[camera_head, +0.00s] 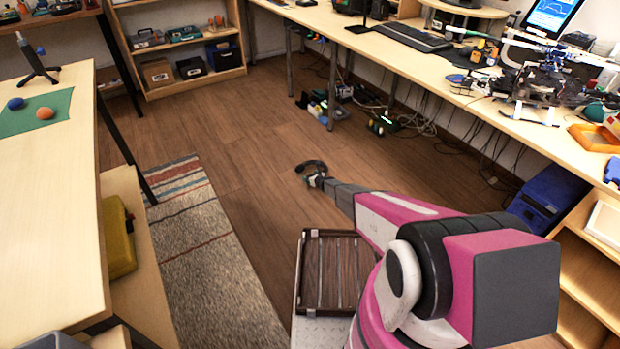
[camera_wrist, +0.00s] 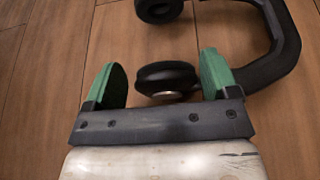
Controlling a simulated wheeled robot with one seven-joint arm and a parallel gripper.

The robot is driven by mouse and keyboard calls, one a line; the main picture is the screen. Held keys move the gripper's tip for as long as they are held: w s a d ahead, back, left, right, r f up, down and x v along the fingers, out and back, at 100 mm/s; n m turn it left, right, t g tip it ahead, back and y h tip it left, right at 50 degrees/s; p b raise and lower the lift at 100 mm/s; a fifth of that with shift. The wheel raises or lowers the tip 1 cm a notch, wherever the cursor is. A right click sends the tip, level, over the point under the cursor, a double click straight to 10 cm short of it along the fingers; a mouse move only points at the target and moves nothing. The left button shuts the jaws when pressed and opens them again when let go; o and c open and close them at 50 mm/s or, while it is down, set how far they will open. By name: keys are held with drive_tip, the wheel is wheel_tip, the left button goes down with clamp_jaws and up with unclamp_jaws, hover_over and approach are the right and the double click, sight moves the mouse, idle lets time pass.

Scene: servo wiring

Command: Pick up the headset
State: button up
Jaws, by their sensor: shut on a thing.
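The black headset (camera_wrist: 285,35) has a curved band and two round ear cups. In the wrist view one ear cup (camera_wrist: 167,80) lies between the green fingers of my gripper (camera_wrist: 163,72), and the other cup (camera_wrist: 158,8) is at the top edge. My gripper is shut on the headset, though a gap shows beside the left finger. In the head view the headset (camera_head: 311,167) is at the far end of my arm, over the wooden floor. I cannot tell whether it touches the floor. My gripper is small and hard to make out there.
A long desk (camera_head: 440,75) with electronics runs along the right wall, with cables below it. A light table (camera_head: 50,190) stands at the left, beside a striped rug (camera_head: 210,260). A blue bin (camera_head: 547,195) stands under the desk. The floor (camera_head: 240,130) around the headset is mostly clear.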

wheel_tip(320, 180, up, 4)
drive_tip(key=shift+s+r, duration=0.1)
drive_tip(key=s+a+r, duration=0.6)
drive_tip(key=s+a, duration=0.2)
drive_tip(key=shift+s, duration=0.2)
drive_tip(key=shift+r, duration=0.15)
